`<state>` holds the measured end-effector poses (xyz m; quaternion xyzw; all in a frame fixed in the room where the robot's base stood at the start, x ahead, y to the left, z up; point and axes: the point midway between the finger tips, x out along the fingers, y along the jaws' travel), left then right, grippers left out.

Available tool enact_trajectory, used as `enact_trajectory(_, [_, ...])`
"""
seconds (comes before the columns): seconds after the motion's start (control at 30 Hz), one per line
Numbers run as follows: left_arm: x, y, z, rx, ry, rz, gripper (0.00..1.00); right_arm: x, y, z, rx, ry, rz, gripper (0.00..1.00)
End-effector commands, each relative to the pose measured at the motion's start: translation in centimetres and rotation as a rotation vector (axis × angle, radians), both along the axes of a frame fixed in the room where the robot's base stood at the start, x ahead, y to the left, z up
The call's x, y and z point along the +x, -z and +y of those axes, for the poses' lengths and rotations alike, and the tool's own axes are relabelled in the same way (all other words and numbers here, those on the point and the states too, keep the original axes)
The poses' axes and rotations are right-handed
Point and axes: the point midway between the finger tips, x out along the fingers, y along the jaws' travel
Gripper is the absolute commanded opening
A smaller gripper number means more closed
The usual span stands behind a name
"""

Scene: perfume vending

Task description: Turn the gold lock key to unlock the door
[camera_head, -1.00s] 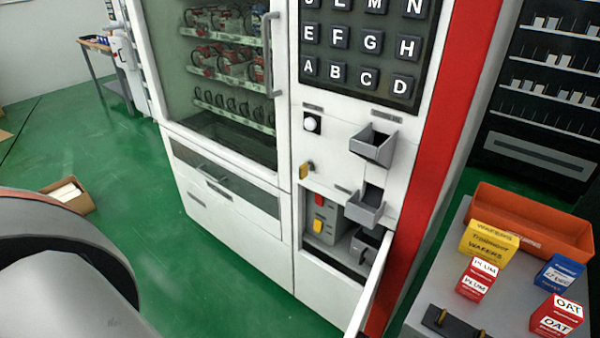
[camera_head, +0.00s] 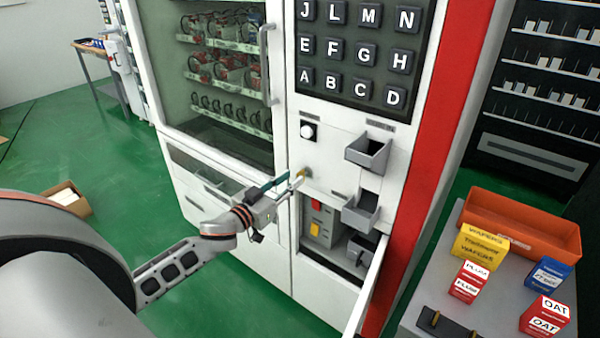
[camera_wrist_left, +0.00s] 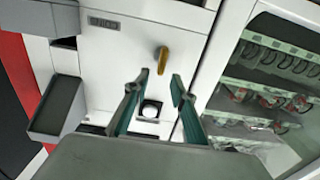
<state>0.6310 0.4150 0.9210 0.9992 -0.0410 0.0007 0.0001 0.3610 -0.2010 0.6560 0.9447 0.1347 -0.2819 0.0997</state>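The gold lock key (camera_head: 304,172) sits on the white front of the vending machine (camera_head: 322,158), below a round white button (camera_head: 308,131). In the left wrist view the key (camera_wrist_left: 162,59) stands nearly upright, tilted slightly. My left gripper (camera_head: 290,181) reaches in from the left, its tips at the key. In the wrist view the gripper (camera_wrist_left: 159,76) is open, with the key just beyond and between its two green fingertips; I see no contact. The glass door (camera_head: 222,75) left of the key looks shut. My right gripper is out of view.
Grey trays (camera_head: 368,151) stick out right of the key. A small white door (camera_head: 368,285) below stands swung open beside a compartment with red and yellow buttons. A grey table (camera_head: 405,312) with boxes and an orange bin (camera_head: 525,225) stands at right.

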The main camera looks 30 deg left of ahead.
Motion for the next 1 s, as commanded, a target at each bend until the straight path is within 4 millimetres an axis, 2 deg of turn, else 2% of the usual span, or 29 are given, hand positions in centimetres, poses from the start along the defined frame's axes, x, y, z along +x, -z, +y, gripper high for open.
enact_trajectory(0.1, [1.9, -0.1, -0.2, 0.002, 0.0, -0.002, 0.25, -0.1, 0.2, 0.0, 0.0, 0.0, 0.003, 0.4])
enact_trajectory(0.33, [4.4, 0.0, -0.4, 0.001, 0.0, 0.0, 0.25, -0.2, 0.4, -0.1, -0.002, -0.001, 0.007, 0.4])
enact_trajectory(0.5, [5.1, 0.0, -0.5, 0.0, 0.0, 0.0, 0.25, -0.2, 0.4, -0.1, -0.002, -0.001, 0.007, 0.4])
enact_trajectory(0.77, [5.2, 0.1, -0.5, 0.0, 0.0, 0.001, 0.25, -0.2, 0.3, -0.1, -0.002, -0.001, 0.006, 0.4])
enact_trajectory(0.87, [5.2, 0.1, -0.5, 0.0, 0.0, 0.001, 0.02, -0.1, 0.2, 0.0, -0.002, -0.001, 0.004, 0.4])
enact_trajectory(1.0, [5.2, 0.1, -0.5, 0.0, 0.0, 0.001, 0.0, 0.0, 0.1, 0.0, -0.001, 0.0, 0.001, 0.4])
